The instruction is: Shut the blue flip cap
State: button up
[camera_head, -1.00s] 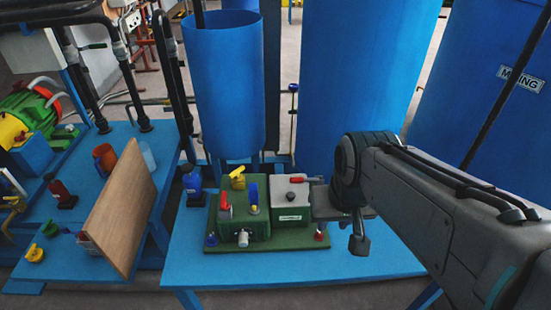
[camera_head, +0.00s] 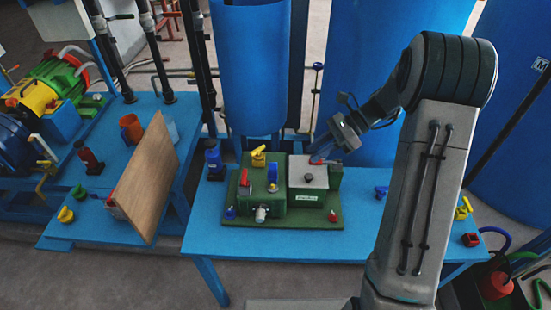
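A green machine block (camera_head: 262,190) on a green base stands on the blue table. On its top are an upright blue part (camera_head: 272,174), a yellow part (camera_head: 258,156) and a red part (camera_head: 244,178). Which blue part is the flip cap I cannot tell for sure. A grey-topped box (camera_head: 306,172) with a dark knob joins the block on its right. My gripper (camera_head: 322,153) points down-left at the back right edge of this box. Its fingertips are small and partly hidden, so their opening and any contact are unclear.
A dark blue bottle (camera_head: 213,162) stands left of the block. A blue valve-like part (camera_head: 381,192) lies to the right, near my arm. A wooden board (camera_head: 145,180) stands on the left table. Large blue tanks (camera_head: 250,70) rise behind. The front table strip is clear.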

aim_at(276, 163)
jog(key=w+d+f+m+y, duration=0.2)
jog(key=w+f+m+y, duration=0.1)
jog(key=w+f+m, duration=0.2)
jog(key=shift+t, duration=0.4)
jog(key=p+x, duration=0.1)
jog(key=x, duration=0.3)
jog(key=p+x, duration=0.1)
jog(key=x, duration=0.4)
jog(key=r+p+x, duration=0.1)
jog(key=x, duration=0.4)
jog(key=shift+w+a+f+p, duration=0.1)
jog(key=shift+w+a+p, duration=0.2)
jog(key=shift+p, duration=0.1)
jog(key=shift+c, duration=0.3)
grip_shut()
